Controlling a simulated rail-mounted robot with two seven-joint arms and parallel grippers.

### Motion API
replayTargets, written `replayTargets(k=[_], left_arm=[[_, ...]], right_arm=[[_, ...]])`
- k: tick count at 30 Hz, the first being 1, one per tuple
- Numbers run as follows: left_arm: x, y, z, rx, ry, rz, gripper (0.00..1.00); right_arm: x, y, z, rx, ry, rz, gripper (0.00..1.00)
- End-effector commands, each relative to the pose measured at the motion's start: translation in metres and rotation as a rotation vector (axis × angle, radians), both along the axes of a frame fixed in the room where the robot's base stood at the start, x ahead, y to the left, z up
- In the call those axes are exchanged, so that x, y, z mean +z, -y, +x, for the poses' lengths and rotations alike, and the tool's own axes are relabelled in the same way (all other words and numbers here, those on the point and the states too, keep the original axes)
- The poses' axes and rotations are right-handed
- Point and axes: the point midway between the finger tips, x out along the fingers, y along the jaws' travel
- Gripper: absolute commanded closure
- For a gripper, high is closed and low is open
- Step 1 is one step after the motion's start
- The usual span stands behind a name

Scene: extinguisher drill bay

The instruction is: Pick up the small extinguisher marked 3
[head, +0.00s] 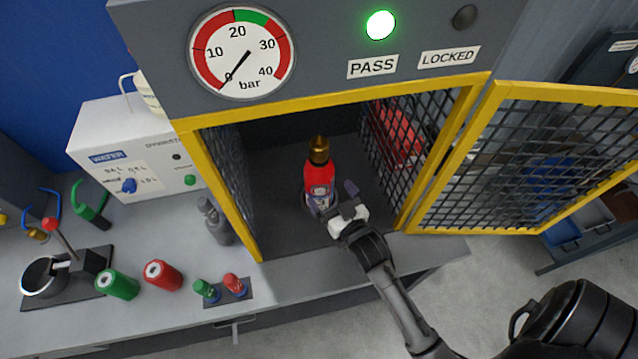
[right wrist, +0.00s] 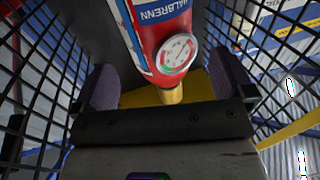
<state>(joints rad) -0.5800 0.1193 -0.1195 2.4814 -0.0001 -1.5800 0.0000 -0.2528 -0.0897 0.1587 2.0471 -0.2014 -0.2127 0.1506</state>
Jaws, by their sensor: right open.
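The small red extinguisher (head: 320,176) with a brass top stands upright inside the yellow-framed mesh cage. In the right wrist view the extinguisher (right wrist: 155,28) appears upside down, with a white and blue label and a small round gauge. No number 3 is readable on it. My right gripper (head: 335,201) reaches in through the cage opening, in front of the extinguisher's lower part. Its jaws are open. In the right wrist view the fingers of my right gripper (right wrist: 165,80) lie left and right of the extinguisher, with gaps visible. My left gripper is not in view.
The cage's mesh door (head: 530,165) stands open to the right. Above, a pressure gauge (head: 241,53) points near 0, and the green lamp (head: 380,25) over PASS is lit. The bench at left holds a white water unit (head: 135,150), a green cylinder (head: 118,285) and a red cylinder (head: 163,275).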

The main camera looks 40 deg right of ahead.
Motion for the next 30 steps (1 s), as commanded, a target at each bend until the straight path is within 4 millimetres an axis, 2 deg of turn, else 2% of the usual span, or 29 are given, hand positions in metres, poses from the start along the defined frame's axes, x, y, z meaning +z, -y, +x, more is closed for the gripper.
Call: replayTargets(k=[3,10,21,30], left_arm=[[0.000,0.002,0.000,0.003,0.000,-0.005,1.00],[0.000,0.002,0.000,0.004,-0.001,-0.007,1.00],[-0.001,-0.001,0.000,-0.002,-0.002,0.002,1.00],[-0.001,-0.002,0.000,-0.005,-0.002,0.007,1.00]], right_arm=[[0.000,0.003,0.012,0.000,-0.001,0.000,0.00],[-0.001,0.005,0.022,0.000,-0.001,0.000,0.00],[-0.004,0.015,0.063,0.000,-0.001,-0.001,0.00],[-0.004,0.016,0.067,0.000,-0.002,0.000,0.00]])
